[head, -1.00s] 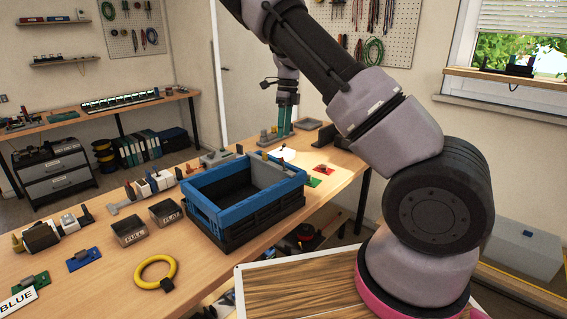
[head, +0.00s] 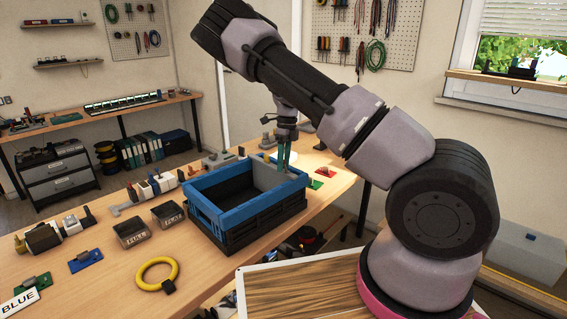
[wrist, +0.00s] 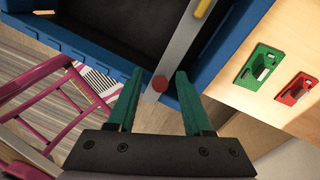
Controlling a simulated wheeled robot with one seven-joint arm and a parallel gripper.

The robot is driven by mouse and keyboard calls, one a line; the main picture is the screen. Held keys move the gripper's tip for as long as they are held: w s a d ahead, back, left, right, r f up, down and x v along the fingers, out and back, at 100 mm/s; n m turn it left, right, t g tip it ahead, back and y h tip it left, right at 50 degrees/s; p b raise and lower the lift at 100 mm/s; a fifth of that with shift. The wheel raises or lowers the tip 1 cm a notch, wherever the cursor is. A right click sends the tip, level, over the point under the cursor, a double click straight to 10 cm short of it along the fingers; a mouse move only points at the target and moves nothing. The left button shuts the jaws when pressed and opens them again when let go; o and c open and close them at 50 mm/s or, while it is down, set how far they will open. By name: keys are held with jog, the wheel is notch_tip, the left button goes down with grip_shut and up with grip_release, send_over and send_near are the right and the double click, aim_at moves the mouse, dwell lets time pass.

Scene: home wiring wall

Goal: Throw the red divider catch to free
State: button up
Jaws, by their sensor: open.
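The red divider catch (wrist: 160,84) is a small round red piece near the end of a grey divider (wrist: 180,50), in the wrist view. The divider runs inside the blue crate (wrist: 105,53), whose blue rim also shows in the head view (head: 215,222). My gripper (wrist: 160,72) has two green fingers, spread apart and empty. In the wrist view the catch appears between them; I cannot tell how far below the fingertips it is. In the head view my gripper (head: 284,165) is over the crate's right end, pointing down. The catch is not discernible there.
A yellow piece (wrist: 203,9) sits farther along the divider. A green plate (wrist: 260,66) and a red plate (wrist: 297,90) lie on the bench right of the crate. Bins marked FULL (head: 133,232) and FLAT (head: 168,216) and a yellow ring (head: 157,272) are left of it.

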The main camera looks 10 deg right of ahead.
aim_at(291, 174)
grip_shut()
jog(key=shift+s+d+r, duration=0.1)
jog(key=t, duration=0.1)
jog(key=t+y, duration=0.1)
jog(key=y, duration=0.1)
jog(key=shift+s+d+r+t, duration=0.2)
jog(key=shift+s+d+t, duration=0.05)
jog(key=shift+s+t, duration=0.15)
jog(key=shift+s+d+t+y, duration=0.25)
jog(key=shift+t+y, duration=0.15)
jog(key=shift+t, duration=0.3)
jog(key=shift+s+d+f+n+t+y, duration=0.1)
jog(key=shift+s+n+t+y, duration=0.1)
jog(key=shift+t+y, duration=0.25)
jog(key=shift+s+d+n+t+y, duration=0.1)
jog(key=shift+s+t+y, duration=0.15)
jog(key=shift+t, duration=0.4)
jog(key=shift+s+d+f+t+y, duration=0.1)
jog(key=shift+s+t+y, duration=0.05)
jog(key=shift+t+y, duration=0.4)
jog(key=shift+s+d+f+t+y, duration=0.15)
jog(key=shift+t+y, duration=0.2)
jog(key=shift+t, duration=0.3)
jog(key=shift+n, duration=0.3)
